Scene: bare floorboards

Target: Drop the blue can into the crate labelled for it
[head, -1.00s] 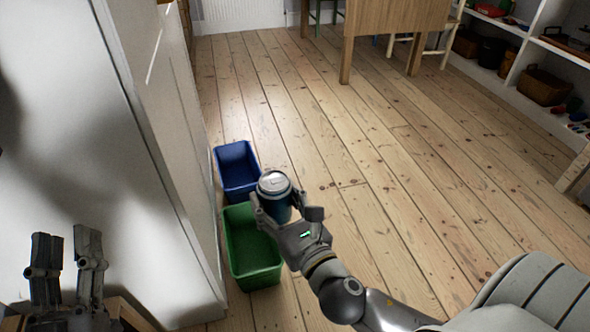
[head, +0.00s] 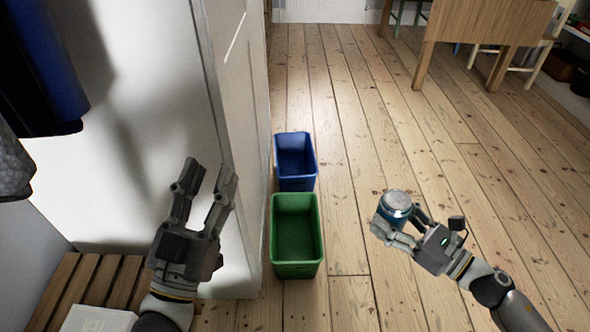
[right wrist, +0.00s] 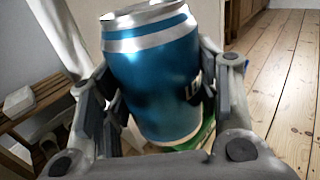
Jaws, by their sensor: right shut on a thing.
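The blue can (head: 394,207) has a silver top and is held upright in my right gripper (head: 399,222), to the right of the crates in the head view. In the right wrist view the can (right wrist: 155,75) sits between both fingers, slightly tilted, with part of some lettering showing. A blue crate (head: 296,183) and a green crate (head: 296,269) stand on the floor, the blue one behind the green. Both look empty. No label is readable on either crate. My left gripper (head: 208,178) is open and empty, in front of the white panel at left.
A tall white panel (head: 235,110) stands close along the left of the crates. A slatted wooden bench (head: 85,285) with a pale box (head: 98,319) is at lower left. A wooden table (head: 485,30) and chairs stand at the back right. The floor right of the crates is clear.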

